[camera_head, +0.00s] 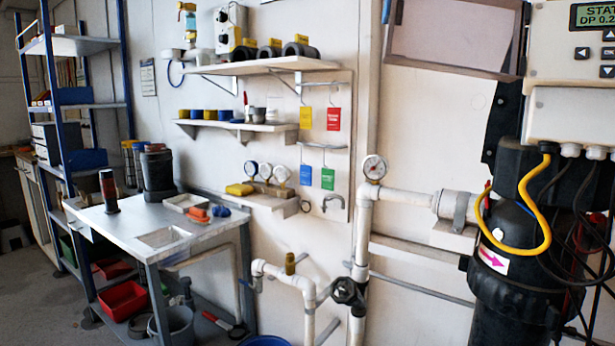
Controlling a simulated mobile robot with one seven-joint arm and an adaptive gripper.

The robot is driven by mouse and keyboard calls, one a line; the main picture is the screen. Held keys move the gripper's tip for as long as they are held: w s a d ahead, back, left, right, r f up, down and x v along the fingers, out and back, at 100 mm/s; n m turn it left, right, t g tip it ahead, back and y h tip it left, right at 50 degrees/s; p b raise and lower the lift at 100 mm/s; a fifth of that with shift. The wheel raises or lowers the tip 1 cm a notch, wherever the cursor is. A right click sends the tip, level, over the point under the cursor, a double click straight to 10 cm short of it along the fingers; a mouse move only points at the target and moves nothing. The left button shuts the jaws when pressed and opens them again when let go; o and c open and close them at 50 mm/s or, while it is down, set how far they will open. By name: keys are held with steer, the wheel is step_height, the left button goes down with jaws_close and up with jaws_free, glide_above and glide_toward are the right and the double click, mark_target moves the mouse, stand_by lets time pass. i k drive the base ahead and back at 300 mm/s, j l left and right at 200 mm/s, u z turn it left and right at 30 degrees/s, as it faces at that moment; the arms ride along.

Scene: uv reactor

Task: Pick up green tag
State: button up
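The green tag (328,179) hangs from a hook on the pale wall board, to the right of the blue tag (306,172). It is a small flat green rectangle with light markings too small to read. A yellow tag (305,118) and a red tag (333,119) hang above on another hook rail. Nothing covers the green tag. My gripper is not in view.
White pipes with a gauge (374,168) stand just right of the tags. Wall shelves (265,66) hold fittings to the left. A metal workbench (110,222) stands at left, and a black reactor housing (508,270) with cables fills the right.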

mark_target(327, 174)
steer(key=i+j, duration=0.15)
steer(key=j, duration=0.25)
steer(key=i+j, duration=0.2)
steer(key=j, duration=0.2)
steer(key=i+j, duration=0.15)
steer(key=j, duration=0.25)
steer(key=i+j+z, duration=0.1)
steer(key=i, duration=1.05)
